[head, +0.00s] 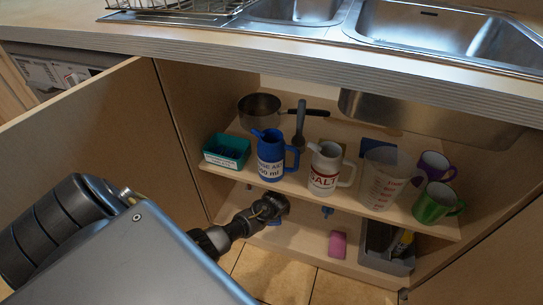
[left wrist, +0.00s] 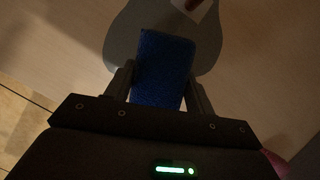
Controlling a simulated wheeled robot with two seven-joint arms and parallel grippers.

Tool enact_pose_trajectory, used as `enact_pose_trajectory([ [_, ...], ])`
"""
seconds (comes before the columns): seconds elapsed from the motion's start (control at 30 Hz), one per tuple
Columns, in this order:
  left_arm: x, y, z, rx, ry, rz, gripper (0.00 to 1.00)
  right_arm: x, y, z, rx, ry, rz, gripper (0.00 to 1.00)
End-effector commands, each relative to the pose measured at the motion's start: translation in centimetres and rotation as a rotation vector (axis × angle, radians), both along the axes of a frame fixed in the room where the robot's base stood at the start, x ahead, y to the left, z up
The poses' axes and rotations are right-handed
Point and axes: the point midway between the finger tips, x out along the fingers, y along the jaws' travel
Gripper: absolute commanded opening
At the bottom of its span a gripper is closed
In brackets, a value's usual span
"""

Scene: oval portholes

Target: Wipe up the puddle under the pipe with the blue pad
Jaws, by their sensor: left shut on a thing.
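The blue pad (left wrist: 163,65) is between the two fingers of my left gripper (left wrist: 160,82) in the left wrist view, and the gripper is shut on it. A smooth grey puddle (left wrist: 120,38) spreads on the cabinet floor around and beyond the pad. The pad overlaps the puddle in this view; I cannot tell whether it touches the floor. In the head view my left gripper (head: 271,206) reaches into the lower cabinet space, below the shelf. The pad and puddle are not clear there. The pipe is not clearly visible. My right gripper is not in view.
The shelf (head: 400,218) above holds a teal box (head: 227,151), a blue jug (head: 270,155), a salt jug (head: 324,167), a measuring cup (head: 383,178) and mugs. A pink block (head: 337,244) and a grey caddy (head: 386,262) stand on the cabinet floor, right of my gripper.

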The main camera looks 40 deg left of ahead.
Motion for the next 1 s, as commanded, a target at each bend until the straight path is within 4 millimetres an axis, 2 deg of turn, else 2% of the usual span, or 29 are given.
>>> enact_pose_trajectory([
  [0.23,0.5,-1.3,-0.2,0.001,0.001,-0.002,0.36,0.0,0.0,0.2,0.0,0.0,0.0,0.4],
  [0.4,0.5,-1.5,-0.3,0.0,0.0,0.0,0.36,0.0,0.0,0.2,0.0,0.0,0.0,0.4],
  [0.8,-0.6,1.5,-0.3,0.002,0.003,0.001,0.36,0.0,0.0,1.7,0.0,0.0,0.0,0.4],
  [1.0,-0.8,1.9,-0.5,0.001,0.005,0.0,0.36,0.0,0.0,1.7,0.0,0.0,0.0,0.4],
])
